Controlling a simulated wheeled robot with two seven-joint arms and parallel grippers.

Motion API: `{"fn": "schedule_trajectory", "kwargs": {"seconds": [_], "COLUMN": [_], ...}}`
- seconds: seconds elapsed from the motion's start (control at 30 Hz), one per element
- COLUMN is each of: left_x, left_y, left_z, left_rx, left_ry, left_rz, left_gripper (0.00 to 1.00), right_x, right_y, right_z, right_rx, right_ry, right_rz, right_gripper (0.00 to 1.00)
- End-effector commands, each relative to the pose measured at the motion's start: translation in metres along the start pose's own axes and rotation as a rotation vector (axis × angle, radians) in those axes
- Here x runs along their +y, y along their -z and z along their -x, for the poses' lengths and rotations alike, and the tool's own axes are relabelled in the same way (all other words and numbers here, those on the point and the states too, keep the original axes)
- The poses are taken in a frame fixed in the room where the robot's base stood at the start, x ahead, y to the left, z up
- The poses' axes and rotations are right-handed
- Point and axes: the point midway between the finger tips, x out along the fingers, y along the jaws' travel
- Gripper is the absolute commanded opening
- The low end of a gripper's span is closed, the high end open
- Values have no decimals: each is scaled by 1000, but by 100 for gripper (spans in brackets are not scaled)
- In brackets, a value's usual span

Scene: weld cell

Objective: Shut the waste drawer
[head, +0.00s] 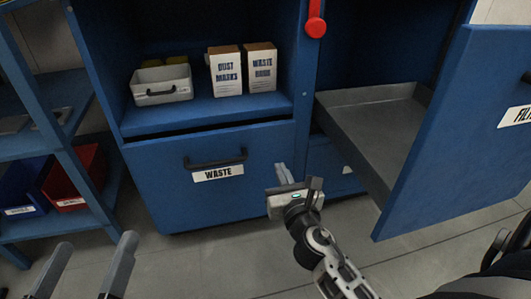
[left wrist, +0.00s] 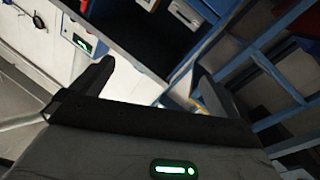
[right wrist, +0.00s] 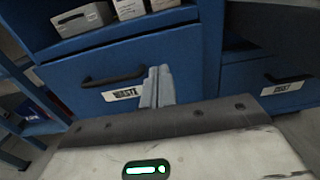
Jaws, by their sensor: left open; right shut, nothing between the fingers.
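The waste drawer (head: 225,205) has a blue front, a black bar handle (head: 215,160) and a WASTE label. A dark gap runs along its top edge, and the front appears to stand slightly out from the cabinet. It also shows in the right wrist view (right wrist: 80,105). My right gripper (head: 297,180) is shut and empty, close to the right side of the drawer front. Its closed fingers (right wrist: 157,82) appear just right of the label; I cannot tell whether they touch. My left gripper (head: 97,242) is open and empty at the lower left, away from the drawer.
A pulled-out unit with a tall blue front (head: 460,130) and grey tray (head: 375,125) stands right of my right gripper. The shelf above holds a grey bin (head: 162,92) and two boxes (head: 242,70). A blue rack with a red bin (head: 75,180) is left. Floor in front is clear.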

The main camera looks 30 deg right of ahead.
Motion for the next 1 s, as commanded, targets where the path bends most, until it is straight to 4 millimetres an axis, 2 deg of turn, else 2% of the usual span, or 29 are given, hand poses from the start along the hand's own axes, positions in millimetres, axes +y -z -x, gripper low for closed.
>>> {"fn": "schedule_trajectory", "kwargs": {"seconds": [0.17, 0.4, 0.7, 0.83, 1.0], "left_x": [2, 1, 0, 1, 2], "left_y": [-1, -4, 10, 17, 24], "left_z": [1, 2, -4, -5, -6], "left_rx": [-6, -19, 68, 109, 141], "left_ry": [-5, -1, -23, -32, -36], "left_rz": [20, 31, -66, -107, -132], "left_gripper": [100, 100, 100, 100, 100], "right_x": [0, 0, 0, 0, 0], "right_y": [0, 1, 2, 3, 2], "right_z": [-15, -63, -120, -133, -140], "right_rx": [-3, -4, -3, -1, 0], "right_ry": [0, 0, 0, 1, 1], "right_rz": [0, 0, -1, -1, 0], "right_gripper": [0, 0, 0, 0, 0]}}
